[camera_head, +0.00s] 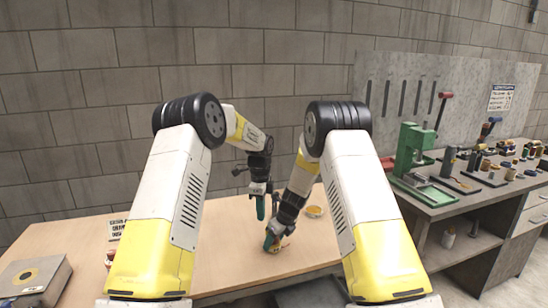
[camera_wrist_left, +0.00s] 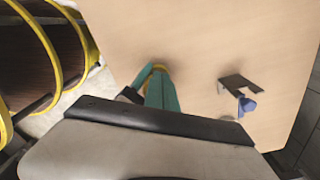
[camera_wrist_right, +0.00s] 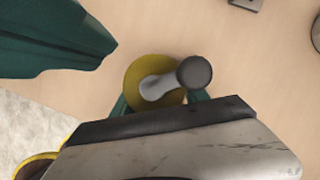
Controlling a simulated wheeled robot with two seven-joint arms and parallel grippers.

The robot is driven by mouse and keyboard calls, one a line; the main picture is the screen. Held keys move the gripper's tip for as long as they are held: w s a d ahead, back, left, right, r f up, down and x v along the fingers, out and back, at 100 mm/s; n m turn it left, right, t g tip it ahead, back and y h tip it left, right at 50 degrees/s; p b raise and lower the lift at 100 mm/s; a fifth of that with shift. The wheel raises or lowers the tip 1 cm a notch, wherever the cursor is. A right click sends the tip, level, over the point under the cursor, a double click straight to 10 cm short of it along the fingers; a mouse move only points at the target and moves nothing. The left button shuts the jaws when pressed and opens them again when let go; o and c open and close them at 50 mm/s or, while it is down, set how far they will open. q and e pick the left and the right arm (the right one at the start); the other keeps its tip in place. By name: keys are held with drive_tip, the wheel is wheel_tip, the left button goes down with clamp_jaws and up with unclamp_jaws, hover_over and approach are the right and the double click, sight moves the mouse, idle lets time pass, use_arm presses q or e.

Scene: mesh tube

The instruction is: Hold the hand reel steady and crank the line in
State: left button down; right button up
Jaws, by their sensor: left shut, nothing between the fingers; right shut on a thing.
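The hand reel (camera_wrist_right: 134,75) shows in the right wrist view as a yellow disc with a grey crank arm (camera_wrist_right: 155,88) and a dark round knob (camera_wrist_right: 194,72). My right gripper (camera_head: 270,241) is low over the wooden table and shut on the reel; its teal fingers show on either side of the disc in the right wrist view. My left gripper (camera_head: 261,208) is shut and empty, pointing down above and just behind the right one. Its teal fingers (camera_wrist_left: 161,92) show in the left wrist view, with a bit of yellow past their tips. The reel is mostly hidden in the head view.
A small yellow round item (camera_head: 314,211) lies on the table (camera_head: 225,256) right of the grippers. A dark bracket (camera_wrist_left: 238,84) and a blue piece (camera_wrist_left: 246,104) show in the left wrist view. A grey box (camera_head: 32,281) is at left. A workbench with a green press (camera_head: 410,150) stands at right.

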use_arm(q)
drive_tip(key=shift+w+d, duration=0.3)
drive_tip(key=shift+w, duration=0.6)
drive_tip(key=shift+w+d, duration=0.1)
drive_tip(key=shift+w, duration=0.1)
idle(0.3)
wheel_tip(320, 180, up, 6)
drive_tip(key=shift+w+a, duration=0.15)
drive_tip(key=shift+a, duration=0.2)
idle(0.5)
